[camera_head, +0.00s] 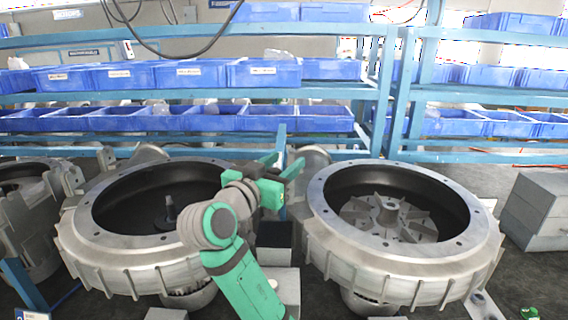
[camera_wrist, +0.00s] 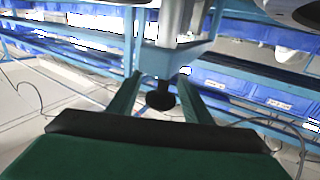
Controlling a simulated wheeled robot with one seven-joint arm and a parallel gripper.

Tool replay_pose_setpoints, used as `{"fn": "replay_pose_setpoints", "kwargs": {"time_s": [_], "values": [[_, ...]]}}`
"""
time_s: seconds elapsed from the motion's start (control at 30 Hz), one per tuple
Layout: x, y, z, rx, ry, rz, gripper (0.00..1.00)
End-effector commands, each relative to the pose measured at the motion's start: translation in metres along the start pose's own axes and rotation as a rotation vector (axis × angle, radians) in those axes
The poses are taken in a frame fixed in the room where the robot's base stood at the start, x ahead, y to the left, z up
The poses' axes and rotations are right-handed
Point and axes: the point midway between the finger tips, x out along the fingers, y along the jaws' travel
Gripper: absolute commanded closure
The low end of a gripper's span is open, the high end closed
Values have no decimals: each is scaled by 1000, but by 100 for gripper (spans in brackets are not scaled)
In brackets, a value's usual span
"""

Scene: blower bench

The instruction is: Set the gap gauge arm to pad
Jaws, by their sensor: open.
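My green gripper (camera_head: 281,164) is raised between the two blower housings, with its fingers apart and pointing toward the shelves. In the wrist view its two fingers (camera_wrist: 160,100) stand apart. A pale post with a blue block and a dark round pad-like end (camera_wrist: 160,97) appears between or beyond them; I cannot tell its distance, whether it touches a finger, or whether it is the gap gauge. No gauge arm can be made out for certain in the head view. The right housing (camera_head: 330,235) holds a grey finned impeller (camera_head: 390,217). The left housing (camera_head: 100,255) shows a bare upright shaft (camera_head: 170,212).
Blue shelving (camera_head: 345,154) with rows of blue bins (camera_head: 263,74) runs across the back. Grey boxes (camera_head: 540,212) stand at the right. A dark-topped box (camera_head: 273,236) lies between the housings beside my arm. Another housing (camera_head: 30,185) is at far left.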

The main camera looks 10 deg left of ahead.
Motion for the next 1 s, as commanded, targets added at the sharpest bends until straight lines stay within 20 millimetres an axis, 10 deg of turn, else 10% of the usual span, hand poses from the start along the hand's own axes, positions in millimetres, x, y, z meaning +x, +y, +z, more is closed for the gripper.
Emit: {"fn": "replay_pose_setpoints", "kwargs": {"time_s": [0.6,1.0], "values": [[-89,-1,0,2,2,-3,55],[-108,0,0,0,0,0,55]]}}
